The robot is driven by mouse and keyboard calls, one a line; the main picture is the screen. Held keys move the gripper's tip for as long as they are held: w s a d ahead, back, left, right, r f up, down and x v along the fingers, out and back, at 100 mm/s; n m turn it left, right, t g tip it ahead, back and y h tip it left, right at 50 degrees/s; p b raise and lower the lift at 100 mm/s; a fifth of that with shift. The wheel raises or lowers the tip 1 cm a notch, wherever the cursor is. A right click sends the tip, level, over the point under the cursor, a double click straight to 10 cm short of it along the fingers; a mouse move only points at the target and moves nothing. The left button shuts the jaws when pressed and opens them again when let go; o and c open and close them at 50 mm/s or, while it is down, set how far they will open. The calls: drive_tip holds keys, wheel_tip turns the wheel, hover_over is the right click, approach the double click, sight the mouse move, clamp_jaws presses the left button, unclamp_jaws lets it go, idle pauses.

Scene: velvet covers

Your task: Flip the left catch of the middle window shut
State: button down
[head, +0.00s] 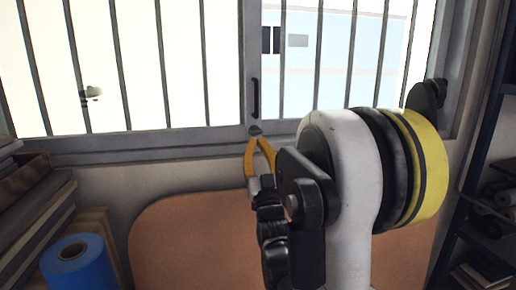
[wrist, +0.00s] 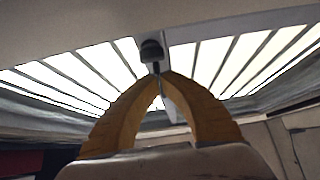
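The barred window (head: 160,132) fills the back wall. A small dark grey catch (head: 255,130) sits low on its middle upright, below a long black handle (head: 254,98). Whether this is the left catch, and how far it is turned, I cannot tell. My gripper (head: 257,141) has yellow fingers pointing up, with the tips just below the catch. In the wrist view my gripper (wrist: 159,74) has its tips together, with a gap lower between the fingers and nothing visibly held. There, a dark rounded knob (wrist: 152,50), which looks like the catch, is just beyond the tips. Contact is unclear.
Below the window is a tan panel (head: 180,235). A blue roll (head: 78,262) and stacked boards (head: 35,215) stand at the lower left. A dark shelf rack (head: 470,170) stands at the right. My arm covers the window's lower right part.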

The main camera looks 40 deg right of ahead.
sight(255, 132)
drive_tip(key=x, duration=0.5)
drive_tip(key=shift+w+d+r+p, duration=0.1)
drive_tip(key=shift+w+r+p, duration=0.05)
drive_tip(key=shift+w+p, duration=0.15)
